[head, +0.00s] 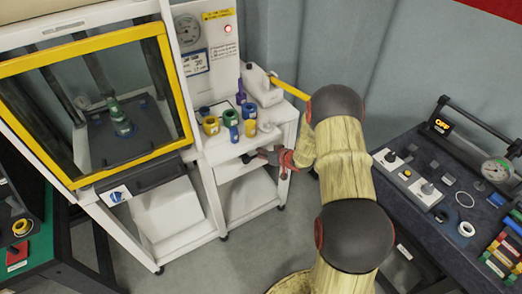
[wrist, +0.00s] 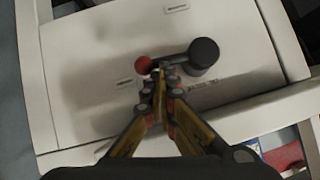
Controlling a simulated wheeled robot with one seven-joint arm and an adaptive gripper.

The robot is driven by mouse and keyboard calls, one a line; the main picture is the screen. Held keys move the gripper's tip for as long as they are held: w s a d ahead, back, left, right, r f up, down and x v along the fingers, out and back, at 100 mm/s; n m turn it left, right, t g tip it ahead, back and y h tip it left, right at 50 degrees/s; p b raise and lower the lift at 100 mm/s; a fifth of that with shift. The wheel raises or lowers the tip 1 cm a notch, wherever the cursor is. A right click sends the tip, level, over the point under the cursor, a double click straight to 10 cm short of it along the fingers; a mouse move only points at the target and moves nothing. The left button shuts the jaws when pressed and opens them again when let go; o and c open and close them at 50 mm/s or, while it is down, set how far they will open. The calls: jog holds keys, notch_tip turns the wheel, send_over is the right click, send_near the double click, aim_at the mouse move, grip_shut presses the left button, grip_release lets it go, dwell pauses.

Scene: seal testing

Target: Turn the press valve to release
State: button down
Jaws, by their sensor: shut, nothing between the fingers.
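In the wrist view, the press valve has a dark round hub (wrist: 203,54) and a lever ending in a red ball (wrist: 143,65), on a white panel (wrist: 85,45). The lever points left from the hub. My gripper (wrist: 157,72) is shut and empty, its fingertips at the lever just right of the red ball. I cannot tell whether they touch it. In the head view, my gripper (head: 254,157) is small and dark, at the front of the white cabinet; the valve cannot be made out there.
The yellow-framed press chamber (head: 90,110) stands at left. Several coloured cups and rings sit on the white top, including a yellow-rimmed one (head: 211,125), just above my gripper. A dark bench (head: 400,135) with fittings and a gauge stands at right. Grey floor lies between.

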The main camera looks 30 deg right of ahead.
notch_tip(320, 180, down, 9)
jog(key=a+m+t+y, duration=0.2)
jog(key=m+y, duration=0.6)
jog(key=m, duration=0.1)
jog(key=shift+r+t, duration=0.15)
jog(key=shift+t, duration=0.25)
dwell(0.5)
jog(key=shift+a+b, duration=0.3)
jog(key=shift+b, duration=0.05)
dwell(0.4)
jog(key=shift+s, duration=0.2)
dwell(0.3)
